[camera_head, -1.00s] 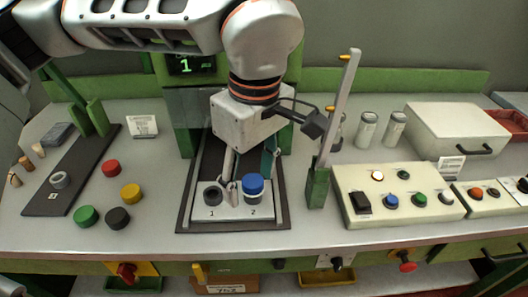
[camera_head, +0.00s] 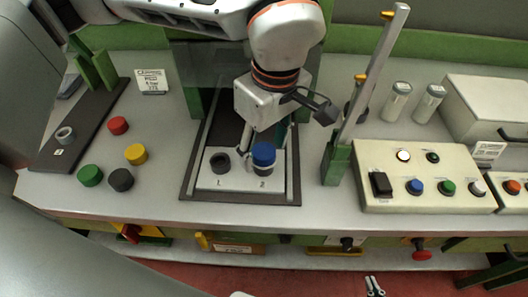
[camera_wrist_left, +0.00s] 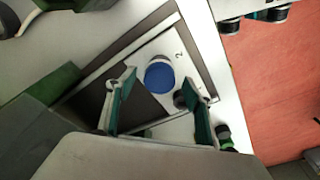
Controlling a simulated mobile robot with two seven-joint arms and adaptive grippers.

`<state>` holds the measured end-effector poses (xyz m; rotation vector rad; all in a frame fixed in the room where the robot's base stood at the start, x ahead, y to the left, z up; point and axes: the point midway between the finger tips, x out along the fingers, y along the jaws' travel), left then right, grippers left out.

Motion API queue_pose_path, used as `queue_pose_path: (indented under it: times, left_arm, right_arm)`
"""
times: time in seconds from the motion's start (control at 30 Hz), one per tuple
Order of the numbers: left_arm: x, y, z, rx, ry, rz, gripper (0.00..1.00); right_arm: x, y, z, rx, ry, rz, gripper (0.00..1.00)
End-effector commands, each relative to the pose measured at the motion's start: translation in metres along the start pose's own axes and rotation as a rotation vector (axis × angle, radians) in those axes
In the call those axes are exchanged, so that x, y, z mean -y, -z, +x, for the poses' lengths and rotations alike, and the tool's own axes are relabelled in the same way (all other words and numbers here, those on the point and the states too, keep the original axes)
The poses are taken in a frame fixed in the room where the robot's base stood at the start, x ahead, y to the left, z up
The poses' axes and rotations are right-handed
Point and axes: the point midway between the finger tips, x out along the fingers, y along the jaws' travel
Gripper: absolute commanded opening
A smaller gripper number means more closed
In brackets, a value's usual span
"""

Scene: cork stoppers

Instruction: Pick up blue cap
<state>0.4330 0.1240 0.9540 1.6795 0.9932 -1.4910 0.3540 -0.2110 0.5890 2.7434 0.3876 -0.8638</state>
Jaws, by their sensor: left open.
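My left gripper (camera_head: 264,141) points down at the cap from behind and above. In the left wrist view, my left gripper (camera_wrist_left: 158,88) is open, one finger to each side of the cap, with gaps visible. Whether the fingertips are level with the cap I cannot tell. My right gripper (camera_head: 374,287) shows only as fingertips at the bottom edge, over the floor.
A dark ring (camera_head: 220,163) is at position 1. Red (camera_head: 118,125), yellow (camera_head: 136,154), green (camera_head: 90,175) and black (camera_head: 121,180) caps lie at left. A tall post (camera_head: 368,95) stands just right of the plate, beside a button panel (camera_head: 430,199).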

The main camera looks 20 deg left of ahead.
Motion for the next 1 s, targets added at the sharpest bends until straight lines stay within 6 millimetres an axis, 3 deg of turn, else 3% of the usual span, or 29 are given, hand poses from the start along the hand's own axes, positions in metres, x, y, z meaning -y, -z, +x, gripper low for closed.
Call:
queue_pose_path:
  times: [0.27, 0.4, 0.8, 1.0]
  left_arm:
    - [0.000, 0.000, 0.004, 0.000, -0.002, 0.000, 0.52]
    - [0.000, 0.000, 0.004, 0.000, -0.002, 0.000, 0.21]
    - [0.000, 0.000, 0.003, 0.000, -0.002, 0.000, 0.19]
    - [-0.001, 0.002, -0.011, -0.001, -0.006, 0.000, 0.19]
  right_arm:
    - [-0.006, 0.013, 0.004, -0.023, -0.010, -0.004, 0.00]
    - [-0.006, 0.011, 0.004, -0.019, -0.009, -0.004, 0.00]
    - [-0.001, 0.001, 0.002, -0.002, -0.001, -0.001, 0.00]
    - [-0.001, 0.003, 0.001, -0.004, -0.001, 0.000, 0.00]
